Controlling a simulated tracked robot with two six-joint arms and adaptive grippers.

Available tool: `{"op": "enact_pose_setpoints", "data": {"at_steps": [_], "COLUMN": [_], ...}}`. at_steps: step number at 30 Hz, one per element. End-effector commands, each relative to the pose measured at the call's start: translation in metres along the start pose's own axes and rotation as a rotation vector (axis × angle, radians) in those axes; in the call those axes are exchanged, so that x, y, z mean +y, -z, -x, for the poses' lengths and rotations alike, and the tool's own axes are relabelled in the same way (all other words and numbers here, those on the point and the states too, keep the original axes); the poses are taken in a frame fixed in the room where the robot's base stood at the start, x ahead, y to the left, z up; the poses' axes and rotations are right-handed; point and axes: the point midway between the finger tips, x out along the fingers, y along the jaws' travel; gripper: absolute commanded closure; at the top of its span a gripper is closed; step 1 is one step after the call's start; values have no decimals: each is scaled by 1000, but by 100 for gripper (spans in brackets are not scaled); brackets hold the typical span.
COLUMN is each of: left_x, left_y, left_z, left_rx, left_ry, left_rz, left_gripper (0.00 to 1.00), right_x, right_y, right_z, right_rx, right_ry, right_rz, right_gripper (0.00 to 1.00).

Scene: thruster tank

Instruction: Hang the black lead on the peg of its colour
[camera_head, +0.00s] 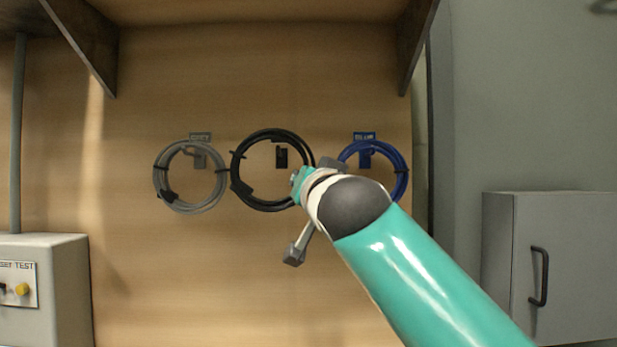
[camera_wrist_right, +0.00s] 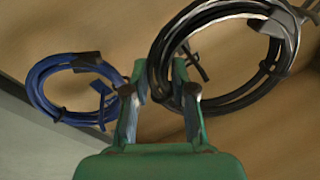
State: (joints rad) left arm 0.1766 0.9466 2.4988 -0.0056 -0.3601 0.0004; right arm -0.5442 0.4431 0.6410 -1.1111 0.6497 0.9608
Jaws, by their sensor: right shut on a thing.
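The black lead (camera_head: 240,186) is a coil in front of the wooden board, between the other two coils. The black peg (camera_head: 282,157) shows through its ring, below the coil's top edge. I cannot tell whether the coil is around the peg or in front of it. My right gripper (camera_head: 300,182) is at the coil's right side, largely hidden by my own wrist. In the right wrist view, the gripper's fingers (camera_wrist_right: 160,92) are shut on the black lead (camera_wrist_right: 160,50), and the black peg (camera_wrist_right: 190,62) shows inside the ring. My left gripper is not in view.
A grey coil (camera_head: 160,181) hangs at the left and a blue coil (camera_head: 401,180) at the right, close beside my gripper. A shelf with brackets (camera_head: 80,45) is above. A grey test box (camera_head: 65,290) stands lower left, a grey cabinet (camera_head: 580,270) right.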

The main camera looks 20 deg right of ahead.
Motion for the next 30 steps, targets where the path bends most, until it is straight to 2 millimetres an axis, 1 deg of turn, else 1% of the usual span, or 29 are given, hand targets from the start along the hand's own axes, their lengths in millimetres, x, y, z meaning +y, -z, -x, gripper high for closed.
{"op": "enact_pose_setpoints", "data": {"at_steps": [1,26,27,30], "left_x": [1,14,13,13], "left_y": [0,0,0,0], "left_z": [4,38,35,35], "left_rx": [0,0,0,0], "left_ry": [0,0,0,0], "left_rz": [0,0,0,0], "left_gripper": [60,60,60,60], "right_x": [1,12,14,15], "right_y": [2,-2,-6,-8], "right_z": [-3,-52,-53,-56], "right_rx": [1,0,0,0], "right_ry": [-1,1,1,2], "right_rz": [0,-2,-2,-2], "right_gripper": [100,100,100,100]}}
